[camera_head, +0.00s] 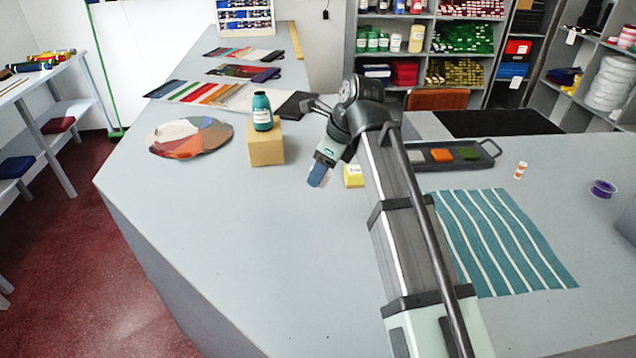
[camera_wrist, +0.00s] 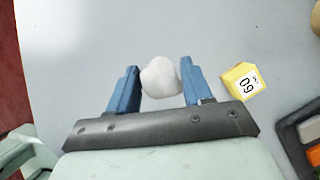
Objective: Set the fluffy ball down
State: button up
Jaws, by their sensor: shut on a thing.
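The fluffy ball (camera_wrist: 160,77) is white and rounded. In the wrist view it sits between the two blue fingers of my gripper (camera_wrist: 160,66), which is shut on it. In the head view my gripper (camera_head: 317,176) points down over the grey counter (camera_head: 240,225), left of a small yellow block (camera_head: 354,176). The ball cannot be made out in the head view, hidden by the fingers. Whether it touches the counter or hangs above it, I cannot tell.
The yellow block, marked 60, is close right of the fingers in the wrist view (camera_wrist: 243,82). A teal bottle (camera_head: 262,112) stands on a cardboard box (camera_head: 266,145) to the left. A dark tray (camera_head: 486,149) and striped cloth (camera_head: 500,240) lie right. The front left counter is clear.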

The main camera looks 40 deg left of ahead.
jog(key=shift+s+a+r, duration=0.15)
jog(key=shift+s+r, duration=0.05)
jog(key=shift+r, duration=0.15)
jog(key=s+a+n+g, duration=0.1)
jog(key=s+a+n, duration=0.2)
jog(key=s+a, duration=1.1)
jog(key=shift+w+a+f, duration=0.2)
jog(key=shift+w+f, duration=0.05)
jog(key=shift+f, duration=1.3)
jog(key=shift+w+a+f, duration=0.25)
jog(key=shift+f, duration=1.35)
jog(key=shift+w+a+f, duration=0.2)
jog(key=shift+w+f, duration=0.05)
jog(key=shift+f, duration=1.3)
jog(key=shift+f, duration=0.1)
jog(key=o, duration=1)
jog(key=v, duration=1.2)
